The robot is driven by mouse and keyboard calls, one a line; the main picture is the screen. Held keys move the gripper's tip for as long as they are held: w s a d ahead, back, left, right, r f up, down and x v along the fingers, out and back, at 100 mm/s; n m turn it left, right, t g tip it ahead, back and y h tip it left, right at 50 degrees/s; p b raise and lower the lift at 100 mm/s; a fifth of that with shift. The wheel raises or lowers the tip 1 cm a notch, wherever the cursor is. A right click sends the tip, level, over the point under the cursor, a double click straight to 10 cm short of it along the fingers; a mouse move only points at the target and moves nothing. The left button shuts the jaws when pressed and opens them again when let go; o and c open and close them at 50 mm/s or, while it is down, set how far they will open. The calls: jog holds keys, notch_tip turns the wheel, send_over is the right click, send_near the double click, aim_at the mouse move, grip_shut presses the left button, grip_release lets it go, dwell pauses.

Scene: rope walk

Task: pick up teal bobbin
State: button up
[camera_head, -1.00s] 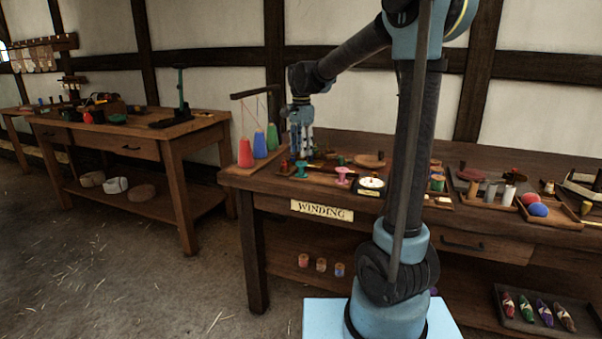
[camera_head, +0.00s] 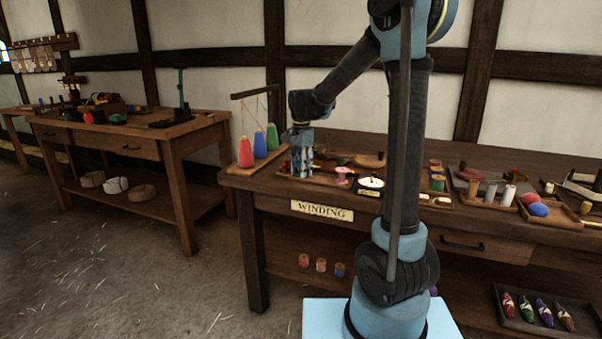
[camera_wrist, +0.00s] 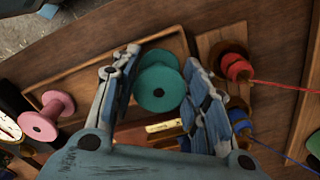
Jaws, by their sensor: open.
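The teal bobbin (camera_wrist: 159,88) stands on a wooden tray (camera_wrist: 85,76) in the wrist view, its round top and centre hole facing the camera. My gripper (camera_wrist: 163,80) is open, with one finger on each side of the bobbin. I cannot tell whether either finger touches it. In the head view my gripper (camera_head: 301,168) is low over the left part of the winding bench and hides the teal bobbin.
Red thread (camera_wrist: 236,68) and blue thread (camera_wrist: 240,120) spools sit close to the right finger. Red, blue and green cones (camera_head: 259,144) stand left of my gripper in the head view.

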jog(key=c, duration=0.5)
jog(key=shift+r, duration=0.1)
jog(key=shift+c, duration=0.2)
